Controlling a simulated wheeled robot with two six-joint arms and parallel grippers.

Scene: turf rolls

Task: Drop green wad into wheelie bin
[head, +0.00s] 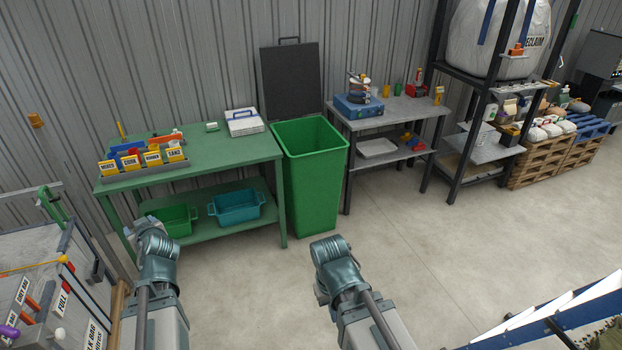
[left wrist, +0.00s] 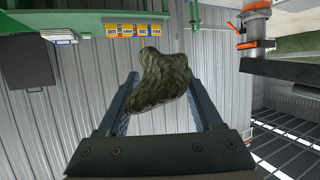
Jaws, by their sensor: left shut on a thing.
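The green wad (left wrist: 158,75) is a dark, mottled, lumpy piece. In the left wrist view it sits between the two fingers of my left gripper (left wrist: 163,92), which is shut on it. The wad does not show in the head view. The wheelie bin (head: 312,190) is a bright green, open-topped bin in the middle of the head view, with its black lid (head: 290,80) raised against the wall. My left arm is at the lower left, in front of the green bench and left of the bin. My right arm is below the bin; its gripper fingers do not show.
The green bench (head: 205,150) stands left of the bin, with labelled yellow cards (head: 140,162) on top and a teal crate (head: 237,207) below. A grey table (head: 405,108) stands right of it. The concrete floor in front of the bin is clear.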

